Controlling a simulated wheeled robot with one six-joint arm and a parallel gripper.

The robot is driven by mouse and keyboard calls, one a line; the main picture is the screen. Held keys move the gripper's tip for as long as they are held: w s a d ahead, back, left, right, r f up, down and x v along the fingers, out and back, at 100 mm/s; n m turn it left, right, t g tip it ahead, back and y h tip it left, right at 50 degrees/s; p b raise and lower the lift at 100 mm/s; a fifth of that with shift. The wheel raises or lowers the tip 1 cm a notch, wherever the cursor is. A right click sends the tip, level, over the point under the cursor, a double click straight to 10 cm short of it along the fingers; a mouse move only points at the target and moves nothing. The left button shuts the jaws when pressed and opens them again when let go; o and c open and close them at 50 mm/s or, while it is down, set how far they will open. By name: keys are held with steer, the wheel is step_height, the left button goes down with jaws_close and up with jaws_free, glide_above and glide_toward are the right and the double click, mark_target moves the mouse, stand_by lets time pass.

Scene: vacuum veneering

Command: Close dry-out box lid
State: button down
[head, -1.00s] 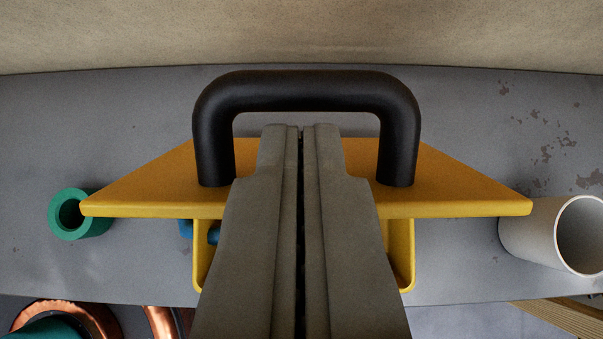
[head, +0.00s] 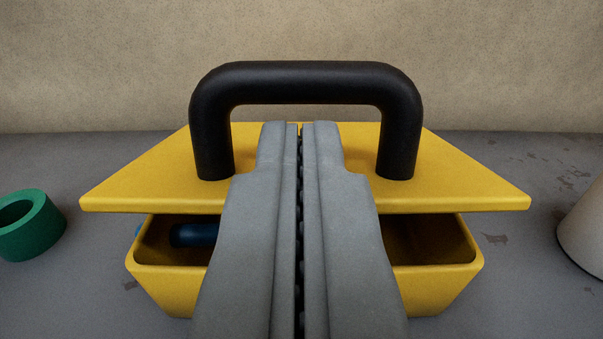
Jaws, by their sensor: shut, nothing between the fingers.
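The dry-out box (head: 165,288) is a yellow open-topped bin on the grey surface. Its flat yellow lid (head: 465,188) with a black arched handle (head: 305,82) is over the box, with a gap showing at the near side. A dark blue cylinder (head: 190,236) lies inside the box at the left. My gripper (head: 300,128) is shut, its fingers together over the middle of the lid, their tips seen within the handle's arch. Whether they touch the lid or handle I cannot tell. The fingers hide the middle of the box and lid.
A green ring or tube (head: 30,228) stands on the grey surface (head: 70,290) at left. A pale cylinder (head: 583,235) stands at the right edge, partly cut off. A beige wall (head: 300,30) rises behind. Bare surface shows on both sides of the box.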

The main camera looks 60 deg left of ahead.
steer(key=shift+s+d+f, duration=0.15)
steer(key=shift+d+f, duration=0.05)
steer(key=shift+f, duration=0.8)
steer(key=shift+s+f+t+y, duration=0.1)
steer(key=shift+f+t+y, duration=0.3)
steer(key=shift+f+y, duration=0.3)
steer(key=shift+f, duration=0.1)
